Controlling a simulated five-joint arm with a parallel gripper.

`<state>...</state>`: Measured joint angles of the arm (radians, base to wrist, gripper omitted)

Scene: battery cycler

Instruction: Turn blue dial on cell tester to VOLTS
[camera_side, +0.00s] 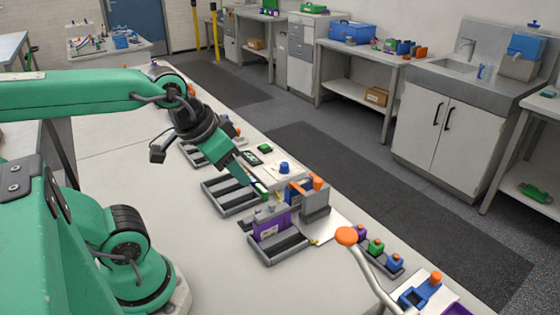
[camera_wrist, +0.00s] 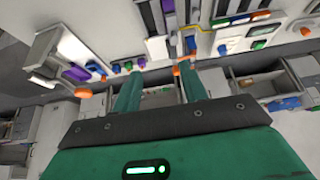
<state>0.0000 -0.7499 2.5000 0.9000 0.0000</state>
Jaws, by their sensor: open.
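The cell tester (camera_side: 268,177) is a pale flat panel on the bench in the side view, with a round blue dial (camera_side: 284,168) standing on it. A pale panel with a blue knob (camera_wrist: 222,49), probably the same dial, shows in the upper right of the wrist view. The dial's setting and any VOLTS label are too small to read. My gripper (camera_side: 256,187) points down over the bench, left of and a little nearer than the dial, and apart from it. In the wrist view its two green fingers (camera_wrist: 158,88) are spread with nothing held between them.
A grey slotted tray (camera_side: 228,207) lies left of the tester. A purple block (camera_side: 268,229) and a fixture with an orange clamp (camera_side: 317,183) stand close in front. A rack of coloured cells (camera_side: 391,267) and an orange-knobbed lever (camera_side: 347,236) are at right.

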